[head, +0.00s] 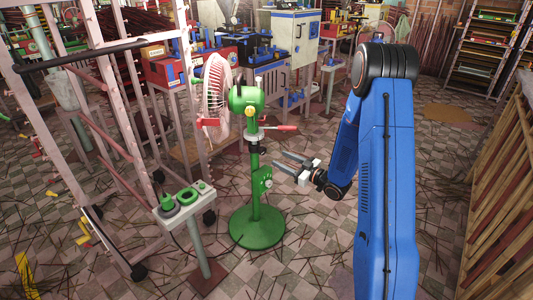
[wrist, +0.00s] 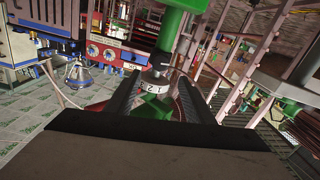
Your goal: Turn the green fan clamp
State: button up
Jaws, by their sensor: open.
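A green fan stand rises from a round green base (head: 257,227) in the head view. Its fan has a pale caged head (head: 216,98) and a green motor (head: 246,99). A red-handled clamp (head: 277,128) sits on the post below the motor. A green fitting with a grey face (head: 263,180) is lower on the post. I cannot tell which is the fan clamp. My gripper (head: 279,158) is open and points at the post from the right. In the wrist view, a green post and pale marked collar (wrist: 155,87) show between or beyond the dark open fingers (wrist: 154,78); contact is unclear.
A small pedestal with green buttons (head: 186,197) stands left of the fan base. A pink rack frame (head: 120,150) is at the left. Machines on tables (head: 262,52) stand behind. Thin sticks litter the tiled floor; wooden slats (head: 500,180) line the right.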

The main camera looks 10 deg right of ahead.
aim_at(264, 151)
jog(key=x, duration=0.9)
jog(key=shift+w+a, duration=0.15)
jog(key=shift+w, duration=0.05)
jog(key=shift+c, duration=0.2)
jog(key=c, duration=1)
